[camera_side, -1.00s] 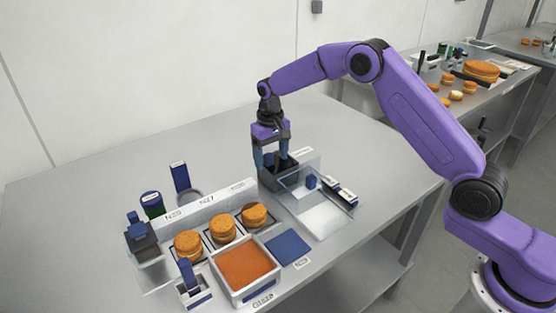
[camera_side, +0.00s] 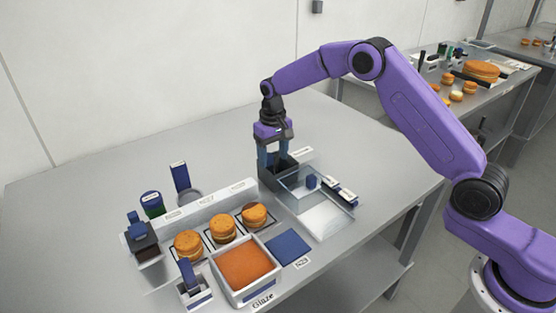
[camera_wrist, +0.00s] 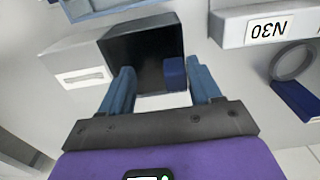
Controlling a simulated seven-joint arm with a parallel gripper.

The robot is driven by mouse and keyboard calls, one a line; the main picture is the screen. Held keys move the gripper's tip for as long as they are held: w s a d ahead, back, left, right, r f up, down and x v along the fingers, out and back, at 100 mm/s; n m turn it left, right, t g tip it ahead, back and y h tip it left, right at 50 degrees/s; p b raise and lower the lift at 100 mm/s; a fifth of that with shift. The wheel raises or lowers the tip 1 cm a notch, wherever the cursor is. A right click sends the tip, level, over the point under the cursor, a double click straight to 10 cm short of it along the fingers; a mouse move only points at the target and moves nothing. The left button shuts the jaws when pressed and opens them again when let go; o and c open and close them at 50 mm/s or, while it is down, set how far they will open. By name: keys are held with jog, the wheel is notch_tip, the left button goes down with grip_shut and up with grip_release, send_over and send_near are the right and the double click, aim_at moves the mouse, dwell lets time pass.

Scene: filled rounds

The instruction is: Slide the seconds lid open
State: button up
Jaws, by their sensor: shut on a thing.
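My gripper (camera_side: 275,172) points down at a dark grey box (camera_side: 284,184) at the back of the row. The block stands against the dark square of the box (camera_wrist: 140,45), close to the right finger. I cannot tell whether that dark square is a lid face or the inside of the box. In the side view the fingers hide the block. No lid reading "seconds" is legible.
Orange rounds (camera_side: 222,229) sit in a row at front, by a glaze tray (camera_side: 217,279) and a blue mat (camera_side: 288,247). A labelled ledge (camera_wrist: 230,27) is near the gripper.

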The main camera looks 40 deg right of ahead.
aim_at(298, 154)
jog(key=shift+s+d+f, duration=0.1)
jog(key=shift+d+f, duration=0.1)
jog(key=shift+d, duration=1.05)
jog(key=shift+d+f, duration=0.2)
jog(key=shift+d, duration=1.05)
jog(key=shift+s+d+f, duration=0.1)
jog(key=shift+d+f, duration=0.1)
jog(key=shift+d, duration=1.65)
jog(key=o, duration=0.5)
jog(key=shift+o, duration=0.2)
jog(key=shift+w+r, duration=0.1)
jog(key=shift+r, duration=0.2)
jog(key=o, duration=0.4)
jog(key=shift+r, duration=0.65)
jog(key=shift+o, duration=0.2)
jog(key=shift+w+r, duration=0.1)
jog(key=shift+r, duration=2.6)
